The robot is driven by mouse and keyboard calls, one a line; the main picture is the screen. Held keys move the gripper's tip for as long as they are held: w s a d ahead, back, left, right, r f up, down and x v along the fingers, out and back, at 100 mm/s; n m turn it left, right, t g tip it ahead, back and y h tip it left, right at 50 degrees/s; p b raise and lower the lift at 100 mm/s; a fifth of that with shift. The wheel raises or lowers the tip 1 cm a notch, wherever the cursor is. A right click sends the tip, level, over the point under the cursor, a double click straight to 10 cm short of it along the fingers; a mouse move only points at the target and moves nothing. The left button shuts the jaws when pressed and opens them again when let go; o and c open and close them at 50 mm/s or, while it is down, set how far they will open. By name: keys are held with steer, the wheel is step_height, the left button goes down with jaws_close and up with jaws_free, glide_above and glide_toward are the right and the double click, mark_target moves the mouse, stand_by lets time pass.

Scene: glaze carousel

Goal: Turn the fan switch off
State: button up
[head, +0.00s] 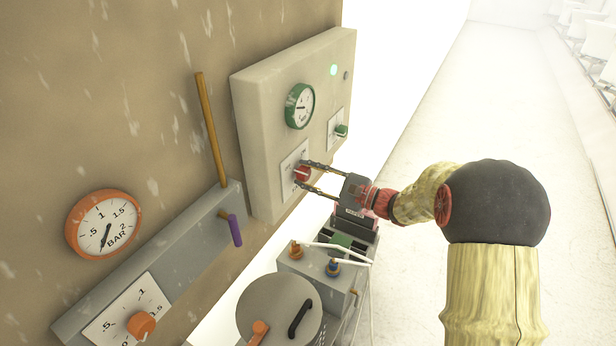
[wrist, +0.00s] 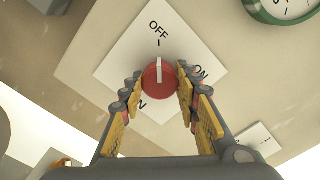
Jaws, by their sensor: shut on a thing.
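A red round knob (head: 302,173) with a white pointer line sits on a white label plate (head: 288,187) on the beige control box (head: 262,130). In the wrist view the plate reads OFF at the top and ON at the right; lettering at the lower left is partly hidden. The knob (wrist: 159,79) has its white line aligned with the OFF mark. No word "fan" is legible. My gripper (head: 306,178) is shut on the red knob, with one finger on each side; it also shows in the wrist view (wrist: 160,88).
A green gauge (head: 300,106), a green knob (head: 341,130) and a lit green lamp (head: 333,70) share the box. To the left are a purple-handled lever (head: 235,230), an orange gauge (head: 104,224) and an orange knob (head: 141,325). Valves with hoses (head: 333,267) stand below my gripper.

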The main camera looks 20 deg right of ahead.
steer(key=o, duration=1.2)
steer(key=shift+c, duration=0.2)
steer(key=v, duration=1.2)
steer(key=shift+d, duration=0.1)
